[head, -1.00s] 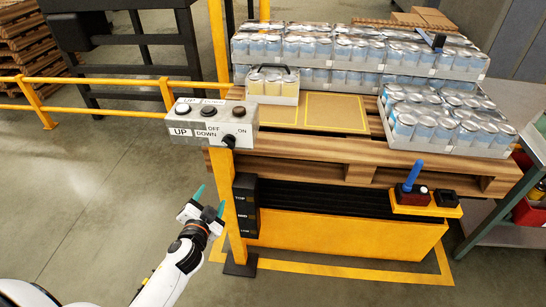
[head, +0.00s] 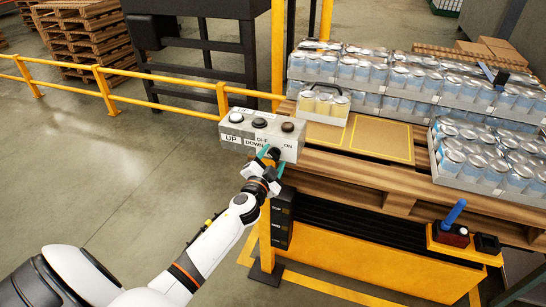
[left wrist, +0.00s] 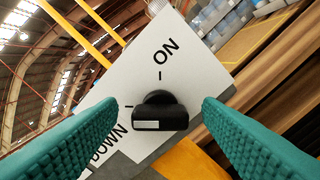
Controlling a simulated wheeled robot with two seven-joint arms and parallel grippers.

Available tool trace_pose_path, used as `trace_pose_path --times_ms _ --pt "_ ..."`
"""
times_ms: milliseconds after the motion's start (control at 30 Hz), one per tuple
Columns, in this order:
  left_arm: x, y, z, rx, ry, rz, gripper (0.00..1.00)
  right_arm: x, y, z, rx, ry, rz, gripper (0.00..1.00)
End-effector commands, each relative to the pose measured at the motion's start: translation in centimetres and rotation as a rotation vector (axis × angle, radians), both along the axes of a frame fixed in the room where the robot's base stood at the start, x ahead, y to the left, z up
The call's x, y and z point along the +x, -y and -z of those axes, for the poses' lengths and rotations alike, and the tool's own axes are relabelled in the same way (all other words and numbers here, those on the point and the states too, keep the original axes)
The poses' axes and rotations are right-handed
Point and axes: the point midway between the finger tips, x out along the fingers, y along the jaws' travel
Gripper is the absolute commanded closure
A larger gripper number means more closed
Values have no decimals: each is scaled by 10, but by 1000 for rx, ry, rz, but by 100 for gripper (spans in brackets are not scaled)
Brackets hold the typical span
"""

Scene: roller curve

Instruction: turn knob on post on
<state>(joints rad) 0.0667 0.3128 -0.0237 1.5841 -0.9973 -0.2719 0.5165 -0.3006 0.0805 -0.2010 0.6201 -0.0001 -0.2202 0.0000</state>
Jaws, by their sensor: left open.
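A grey control box (head: 290,140) stands on a yellow post (head: 265,248), with labels UP, DOWN, OFF and ON. Its black knob (left wrist: 160,112) sits low on the labelled face, below the ON label (left wrist: 166,52) in the left wrist view. One tick mark points from the knob toward ON, another lies to its left. My left gripper (head: 271,156) is at the knob's corner of the box. Its teal fingers are open, one on each side of the knob, with gaps visible between them and it. In the head view the gripper partly hides the knob. My right gripper is out of view.
Round buttons (head: 260,123) line the box top. A pallet (head: 355,180) with trays of cans (head: 484,150) stands right of the post. A yellow rail (head: 160,90) runs behind at left. A blue lever (head: 453,214) is at lower right. Floor at left is clear.

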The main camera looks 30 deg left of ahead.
Motion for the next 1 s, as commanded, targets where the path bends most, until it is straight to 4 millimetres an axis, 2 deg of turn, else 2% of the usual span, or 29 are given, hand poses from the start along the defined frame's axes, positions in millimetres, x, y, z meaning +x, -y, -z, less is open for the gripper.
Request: trace_pose_path --times_ms 133,367,667,1000 --pt "7 -1 0 0 -1 1 40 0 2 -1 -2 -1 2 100" --pt "7 -1 0 0 -1 1 40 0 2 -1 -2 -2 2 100" --pt "7 -1 0 0 -1 1 85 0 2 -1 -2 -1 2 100" --pt "7 -1 1 51 -13 1 85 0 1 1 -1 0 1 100"
